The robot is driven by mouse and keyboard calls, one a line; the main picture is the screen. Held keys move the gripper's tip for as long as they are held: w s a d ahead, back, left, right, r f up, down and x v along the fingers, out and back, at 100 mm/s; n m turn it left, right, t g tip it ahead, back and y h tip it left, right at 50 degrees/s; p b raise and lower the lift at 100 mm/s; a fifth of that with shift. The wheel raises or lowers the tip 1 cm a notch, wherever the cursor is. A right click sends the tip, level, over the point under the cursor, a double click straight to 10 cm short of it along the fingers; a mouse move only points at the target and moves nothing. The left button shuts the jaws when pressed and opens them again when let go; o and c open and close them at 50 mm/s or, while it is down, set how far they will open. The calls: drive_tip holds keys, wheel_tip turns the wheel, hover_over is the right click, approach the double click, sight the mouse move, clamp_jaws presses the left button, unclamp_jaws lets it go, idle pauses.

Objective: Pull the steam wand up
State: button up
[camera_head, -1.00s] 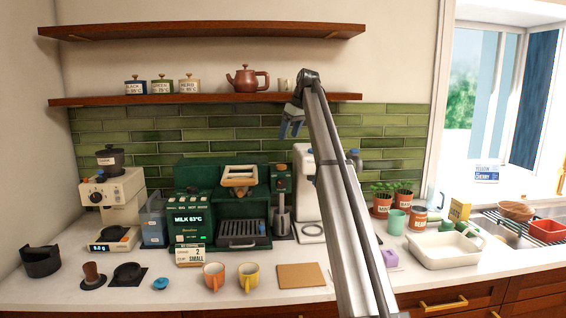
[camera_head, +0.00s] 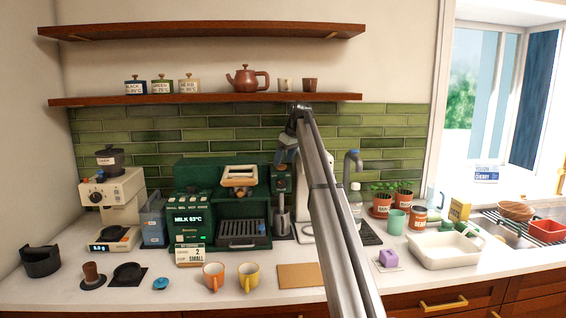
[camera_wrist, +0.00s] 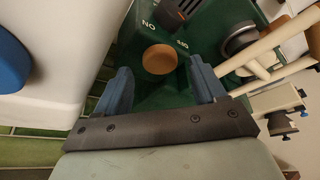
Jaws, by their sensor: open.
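The dark green espresso machine (camera_head: 190,205) stands at the counter's middle. On its right side a dark upright part, seemingly the steam wand (camera_head: 281,186), goes down to a metal pitcher (camera_head: 283,222); I cannot tell where its tip ends. My gripper (camera_head: 287,156) hangs just above and in front of this part, partly covering its top. In the wrist view my blue fingers (camera_wrist: 161,88) are spread apart and empty. A round tan knob (camera_wrist: 160,59) on the green housing shows between and beyond them. I cannot tell whether the fingers touch anything.
A white appliance (camera_head: 306,190) stands close on the right, partly behind my arm; its side (camera_wrist: 60,60) is near the left finger in the wrist view. The wooden shelf (camera_head: 205,99) is above. Two cups (camera_head: 214,275) and a tan board (camera_head: 300,276) lie in front.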

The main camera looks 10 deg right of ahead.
drive_tip(key=shift+x, duration=0.75)
clamp_jaws()
